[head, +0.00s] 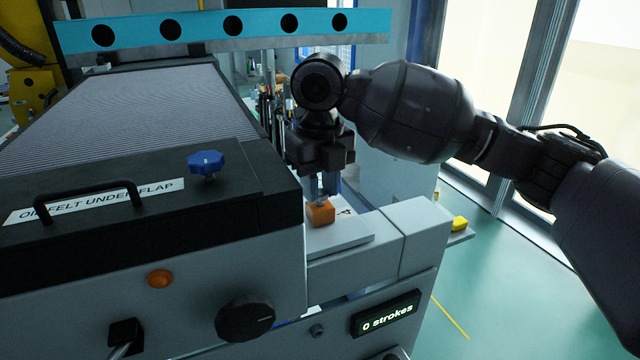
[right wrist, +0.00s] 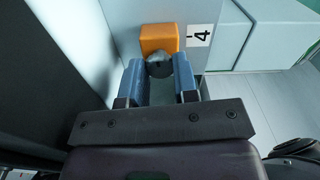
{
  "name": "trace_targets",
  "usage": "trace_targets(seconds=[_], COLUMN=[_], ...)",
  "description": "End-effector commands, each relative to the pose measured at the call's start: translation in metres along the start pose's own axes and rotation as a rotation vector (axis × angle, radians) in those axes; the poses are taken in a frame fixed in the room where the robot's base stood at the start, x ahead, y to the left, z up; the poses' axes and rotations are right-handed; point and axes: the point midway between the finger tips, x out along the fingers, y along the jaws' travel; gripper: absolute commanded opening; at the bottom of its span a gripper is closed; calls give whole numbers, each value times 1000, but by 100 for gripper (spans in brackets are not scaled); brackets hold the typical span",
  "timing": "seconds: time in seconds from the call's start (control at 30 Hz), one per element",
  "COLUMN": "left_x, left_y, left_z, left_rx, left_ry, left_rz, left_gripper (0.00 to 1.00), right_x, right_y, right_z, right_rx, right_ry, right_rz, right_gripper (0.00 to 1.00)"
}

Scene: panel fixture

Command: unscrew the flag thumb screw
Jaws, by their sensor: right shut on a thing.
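A small orange block (head: 321,213) sits on a light ledge beside a label with a 4. It also shows in the right wrist view (right wrist: 158,37). A grey rounded piece (right wrist: 158,66), which looks like the flag thumb screw, stands at the near side of the block. My right gripper (head: 321,191) points down over the block. In the right wrist view its two blue fingers (right wrist: 159,76) are on either side of the grey piece and shut on it. The fingers partly hide the screw in the head view. My left gripper is not in view.
The dark machine body with a black handle (head: 88,203) and a blue star knob (head: 206,163) stands left of my right gripper. A black round knob (head: 245,316), an orange button (head: 160,279) and a "0 strokes" display (head: 387,315) are on the front. The floor at right is open.

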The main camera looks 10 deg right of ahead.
Motion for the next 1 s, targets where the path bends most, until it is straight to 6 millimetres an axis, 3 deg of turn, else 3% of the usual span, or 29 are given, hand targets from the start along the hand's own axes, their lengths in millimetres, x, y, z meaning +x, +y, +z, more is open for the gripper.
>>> trace_targets(seconds=[0.33, 0.87, 0.9, 1.0], left_x=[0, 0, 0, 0], left_y=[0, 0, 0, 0], left_z=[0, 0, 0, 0], left_rx=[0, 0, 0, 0], left_ry=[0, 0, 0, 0], left_rz=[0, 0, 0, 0], left_gripper=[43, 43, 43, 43], right_x=[-2, -2, -2, -1], right_y=[0, 0, 0, 0], right_z=[0, 0, 0, 0], right_rx=[-130, -149, -149, -149], right_ry=[-3, -3, -3, -2], right_rz=[0, 0, 0, 0], right_gripper=[4, 4, 34, 49])
